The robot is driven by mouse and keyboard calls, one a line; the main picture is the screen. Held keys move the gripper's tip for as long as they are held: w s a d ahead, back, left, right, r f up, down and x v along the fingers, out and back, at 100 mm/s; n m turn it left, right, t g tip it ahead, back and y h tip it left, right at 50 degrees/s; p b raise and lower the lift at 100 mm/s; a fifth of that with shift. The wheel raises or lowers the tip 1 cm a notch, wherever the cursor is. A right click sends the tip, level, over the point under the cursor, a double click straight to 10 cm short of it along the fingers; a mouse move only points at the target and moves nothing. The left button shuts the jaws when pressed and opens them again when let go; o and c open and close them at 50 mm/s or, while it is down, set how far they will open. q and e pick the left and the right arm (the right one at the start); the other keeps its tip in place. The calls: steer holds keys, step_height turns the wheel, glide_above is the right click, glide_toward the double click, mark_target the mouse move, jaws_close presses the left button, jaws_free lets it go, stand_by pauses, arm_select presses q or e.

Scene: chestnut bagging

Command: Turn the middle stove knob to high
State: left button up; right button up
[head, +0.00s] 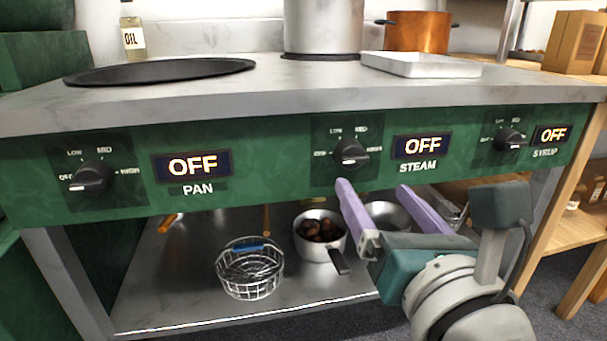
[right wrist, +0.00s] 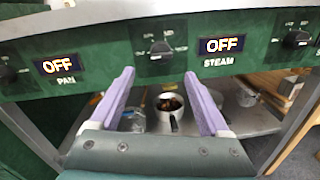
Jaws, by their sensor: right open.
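The middle stove knob (head: 350,153) is a black dial on the green front panel, beside a display reading OFF above the label STEAM (head: 420,147). It also shows in the right wrist view (right wrist: 160,49), ahead of and between my fingers. My right gripper (head: 385,195) has two purple fingers, spread open and empty. In the head view its left fingertip is just below the middle knob. I cannot tell if it touches the panel. My left gripper is not in view.
The PAN knob (head: 91,178) and SYRUP knob (head: 509,138) flank it, both displays OFF. On the counter (head: 280,88) stand a steel pot (head: 323,27), white tray (head: 418,65) and copper pot (head: 417,32). A wire basket (head: 249,270) and a saucepan of chestnuts (head: 308,247) sit on the shelf below.

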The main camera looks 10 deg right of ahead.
mark_target(355, 160)
steer(key=w, duration=0.3)
steer(key=w+b, duration=0.1)
steer(key=w, duration=0.2)
steer(key=w+b, duration=0.1)
steer(key=w, duration=0.2)
steer(key=shift+w+d+r, duration=0.1)
steer(key=shift+d, duration=0.15)
steer(key=shift+c, duration=0.3)
jaws_close()
